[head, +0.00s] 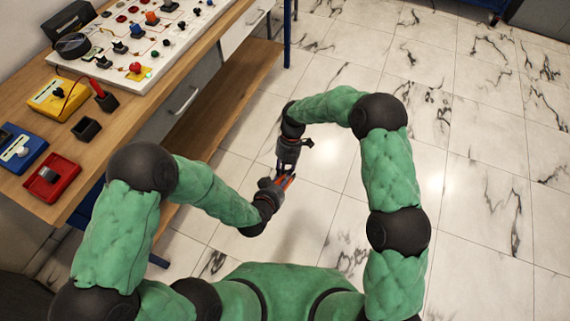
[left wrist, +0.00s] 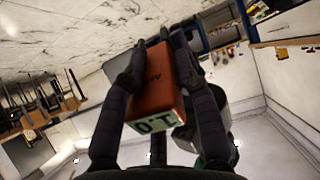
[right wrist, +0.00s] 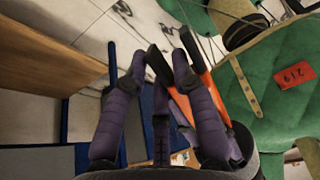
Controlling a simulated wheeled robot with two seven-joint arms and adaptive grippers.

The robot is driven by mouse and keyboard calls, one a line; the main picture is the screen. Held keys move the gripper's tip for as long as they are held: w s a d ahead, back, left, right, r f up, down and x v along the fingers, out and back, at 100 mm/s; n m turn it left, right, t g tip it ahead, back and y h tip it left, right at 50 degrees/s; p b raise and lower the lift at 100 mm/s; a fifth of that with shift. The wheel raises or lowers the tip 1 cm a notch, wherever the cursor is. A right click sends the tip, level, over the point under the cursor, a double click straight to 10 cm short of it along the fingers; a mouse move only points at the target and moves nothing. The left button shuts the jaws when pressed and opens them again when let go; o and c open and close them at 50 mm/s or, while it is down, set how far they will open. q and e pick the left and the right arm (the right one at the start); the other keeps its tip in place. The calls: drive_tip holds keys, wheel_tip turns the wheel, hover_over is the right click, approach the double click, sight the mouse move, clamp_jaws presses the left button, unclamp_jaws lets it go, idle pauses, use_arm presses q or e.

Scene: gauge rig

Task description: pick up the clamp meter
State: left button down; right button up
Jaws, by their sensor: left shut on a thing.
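The clamp meter (head: 288,181) is orange-red and held above the floor in front of my body. My left gripper (head: 278,185) is shut on it. In the left wrist view the orange body (left wrist: 158,82) lies between the fingers, with a pale display reading 1.0. My right gripper (head: 288,168) comes down from above, right at the meter. In the right wrist view two orange bars (right wrist: 161,68) show at its fingers. The fingers of the right gripper (right wrist: 160,68) stand apart, one passing between the bars; whether they touch the bars cannot be told.
A wooden bench (head: 130,97) stands at the left. It holds a white panel (head: 140,48) with knobs and plugs, a yellow box (head: 60,98), a blue box (head: 20,150), a red box (head: 52,178) and a small black holder (head: 87,129). The tiled floor (head: 470,150) at right is clear.

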drive_tip(key=shift+f, duration=0.15)
clamp_jaws()
use_arm(q)
drive_tip(key=shift+r, duration=0.75)
drive_tip(key=shift+w, duration=0.1)
use_arm(e)
drive_tip(key=shift+f, duration=0.1)
use_arm(q)
drive_tip(key=shift+r, duration=0.3)
drive_tip(key=f+v, duration=0.1)
drive_tip(key=v, duration=1)
drive_tip(key=shift+s+a+r, duration=0.15)
drive_tip(key=shift+s+r, duration=0.1)
drive_tip(key=shift+s, duration=0.35)
